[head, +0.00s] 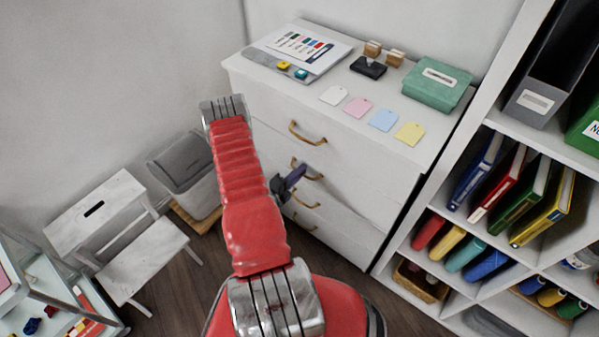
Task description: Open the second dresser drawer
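The white dresser (376,190) stands against the back wall, with a column of drawers and brass handles on its front. The top drawer's handle (307,133) is in plain view. The second drawer's handle (313,177) is partly hidden behind my gripper. The second drawer's front (345,181) looks flush with the others. My gripper (298,174), dark and purplish, is at the left part of this second handle. I cannot tell whether it touches the handle or whether its fingers are open or shut. My red arm hides the dresser's left side.
A shelf unit (440,225) with books stands close on the right. A grey bin (187,168) and a white step stool (125,235) stand left. Dark floor shows between.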

